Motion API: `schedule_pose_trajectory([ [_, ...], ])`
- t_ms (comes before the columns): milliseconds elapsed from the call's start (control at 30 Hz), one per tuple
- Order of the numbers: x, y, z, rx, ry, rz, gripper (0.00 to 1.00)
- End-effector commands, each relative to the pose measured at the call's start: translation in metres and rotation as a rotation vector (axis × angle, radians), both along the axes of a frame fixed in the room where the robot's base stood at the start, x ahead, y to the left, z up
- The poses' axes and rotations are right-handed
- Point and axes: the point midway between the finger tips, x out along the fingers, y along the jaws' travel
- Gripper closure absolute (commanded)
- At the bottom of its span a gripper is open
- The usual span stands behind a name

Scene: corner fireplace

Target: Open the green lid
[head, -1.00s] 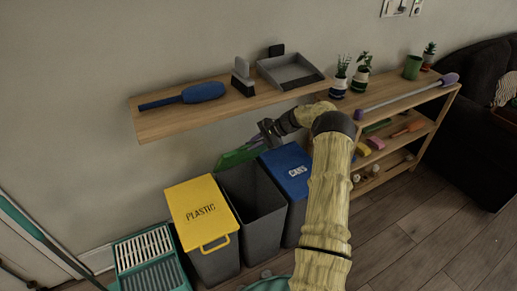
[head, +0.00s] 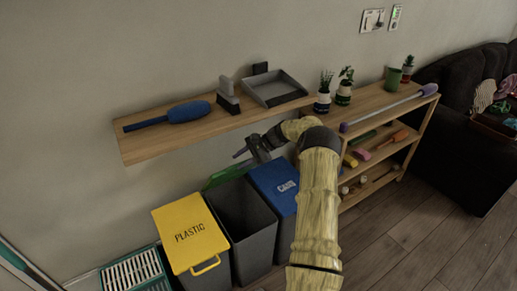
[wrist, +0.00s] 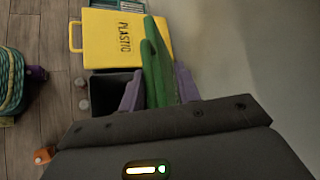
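The green lid (head: 226,176) stands raised at the back of the open grey middle bin (head: 247,226), near the wall. In the wrist view the green lid (wrist: 154,68) shows nearly edge-on, upright. My gripper (head: 243,153) is above and behind that bin, close to the lid's upper edge. In the wrist view my gripper (wrist: 158,76) has its two purple fingers spread apart, one on each side of the lid in the picture. I cannot tell whether either finger touches it. My arm hides part of the area to the right.
A yellow PLASTIC bin lid (head: 190,232) is left of the open bin and a blue CANS lid (head: 281,183) is right. A wooden wall shelf (head: 160,143) with a brush and dustpan hangs close above my gripper. A shelf unit (head: 385,101) stands at right.

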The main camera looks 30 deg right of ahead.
Motion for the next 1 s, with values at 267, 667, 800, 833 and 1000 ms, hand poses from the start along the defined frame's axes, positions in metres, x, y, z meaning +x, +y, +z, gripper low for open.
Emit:
schedule_pose_trajectory([
  [267,-0.016,-0.036,0.029,-0.002,-0.003,-0.004,0.67],
  [667,-0.043,-0.094,0.077,-0.003,-0.002,-0.004,0.67],
  [800,-0.051,-0.110,0.092,-0.002,-0.002,-0.002,0.67],
  [833,-0.052,-0.113,0.094,-0.002,-0.001,-0.003,0.67],
  [1000,-0.056,-0.121,0.100,0.000,0.000,-0.002,0.67],
])
